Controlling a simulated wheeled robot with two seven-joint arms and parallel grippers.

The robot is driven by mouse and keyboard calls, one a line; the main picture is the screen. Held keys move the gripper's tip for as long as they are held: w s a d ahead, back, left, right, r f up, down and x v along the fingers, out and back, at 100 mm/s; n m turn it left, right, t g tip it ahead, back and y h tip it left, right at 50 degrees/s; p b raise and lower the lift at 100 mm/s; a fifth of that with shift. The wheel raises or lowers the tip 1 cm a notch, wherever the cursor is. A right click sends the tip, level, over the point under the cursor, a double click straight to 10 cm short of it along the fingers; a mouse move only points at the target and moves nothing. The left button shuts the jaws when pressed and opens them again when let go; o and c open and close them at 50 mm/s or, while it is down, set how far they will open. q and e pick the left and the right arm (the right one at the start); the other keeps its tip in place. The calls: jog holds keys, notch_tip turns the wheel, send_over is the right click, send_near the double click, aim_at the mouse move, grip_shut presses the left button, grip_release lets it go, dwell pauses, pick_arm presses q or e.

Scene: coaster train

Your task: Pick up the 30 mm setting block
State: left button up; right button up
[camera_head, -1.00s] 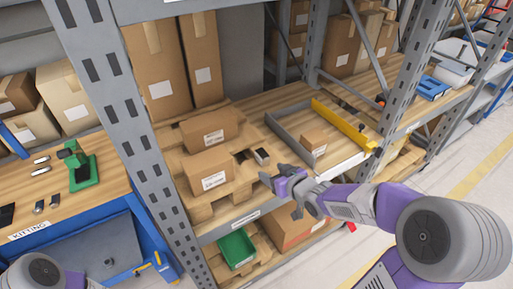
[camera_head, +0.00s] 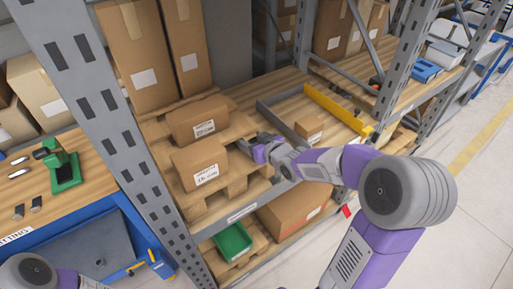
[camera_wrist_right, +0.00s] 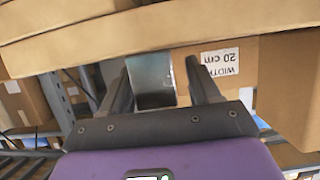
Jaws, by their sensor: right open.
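A grey metal block (camera_wrist_right: 152,80), which looks like the setting block, shows in the right wrist view between the two dark fingers of my right gripper (camera_wrist_right: 160,88). The fingers are open, one on each side of it, and gaps show beside the block. Its size marking cannot be read. In the head view my right gripper (camera_head: 252,149) reaches in at the pallet (camera_head: 238,186), just right of the cartons, and hides most of the block. My left gripper is out of view.
Two cartons, the front one (camera_head: 200,163) and the rear one (camera_head: 198,121), stand on the pallet close to my right gripper. A small carton (camera_head: 309,128) sits inside a frame with a yellow bar (camera_head: 338,108). A rack upright (camera_head: 100,105) stands to the left. A green bin (camera_head: 232,243) is below.

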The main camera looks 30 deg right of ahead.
jog(key=shift+c, duration=0.2)
grip_shut()
